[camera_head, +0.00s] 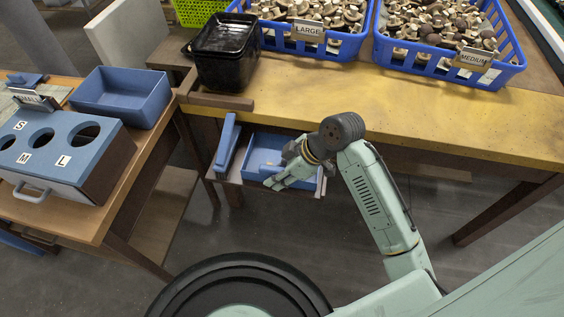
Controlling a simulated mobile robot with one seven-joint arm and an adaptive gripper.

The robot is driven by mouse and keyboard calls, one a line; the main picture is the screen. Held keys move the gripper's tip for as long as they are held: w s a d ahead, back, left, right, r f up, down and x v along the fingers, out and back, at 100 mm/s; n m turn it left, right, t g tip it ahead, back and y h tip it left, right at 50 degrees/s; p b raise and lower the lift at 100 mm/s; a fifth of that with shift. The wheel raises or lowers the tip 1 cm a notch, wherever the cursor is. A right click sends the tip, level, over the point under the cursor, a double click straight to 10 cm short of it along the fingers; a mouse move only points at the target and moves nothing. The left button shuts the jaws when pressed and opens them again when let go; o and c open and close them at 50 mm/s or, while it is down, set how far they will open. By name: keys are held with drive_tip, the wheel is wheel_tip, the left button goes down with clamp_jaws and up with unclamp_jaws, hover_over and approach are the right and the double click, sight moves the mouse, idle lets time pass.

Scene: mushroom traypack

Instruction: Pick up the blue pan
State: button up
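A blue rectangular open pan (118,112) sits on the wooden table at the left, empty. Other blue pan-like pieces (262,142) lie on a low shelf below the yellow table, one of them (226,145) leaning on edge at the shelf's left. I cannot tell which one is the task's blue pan. My gripper (272,184) is over the front of the low shelf and hides part of the blue pieces there. Its fingers are small and overlap the blue behind them, so I cannot tell whether they are open, shut or touching a pan.
Blue crates of mushrooms, labelled LARGE (350,45) and MEDIUM (505,72), stand on the yellow table (420,115). Black trays (227,68) are stacked beside them. A sizing box with holes (60,165) is on the left table. Floor between the tables is open.

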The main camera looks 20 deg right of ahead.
drive_tip(key=shift+c, duration=0.4)
clamp_jaws()
drive_tip(key=shift+r, duration=0.2)
